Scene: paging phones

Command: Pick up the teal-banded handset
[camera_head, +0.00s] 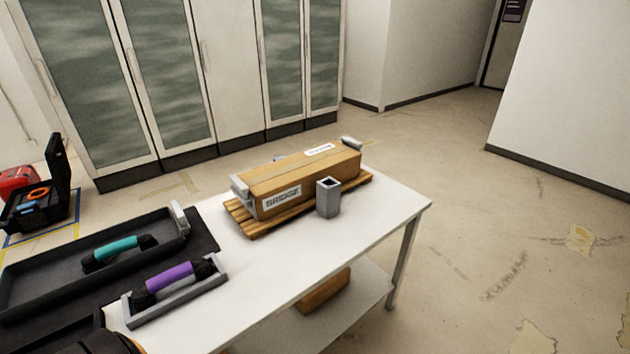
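The teal-banded handset (117,247) has black ends and lies in a dark shallow tray (40,265) at the left of the white table. A purple-banded handset (170,279) rests in a grey cradle (188,300) in front of it, nearer to me. Neither handset is held by anything. Neither gripper shows in the head view. A dark rounded shape (95,343) cuts into the bottom left edge, too little of it to identify.
A cardboard box (310,178) labelled BRIDGE sits on a wooden pallet (250,229), with a grey square tube (328,200) in front. The white table (380,222) has bare top at centre and right. An open black case (45,205) stands on the floor at left.

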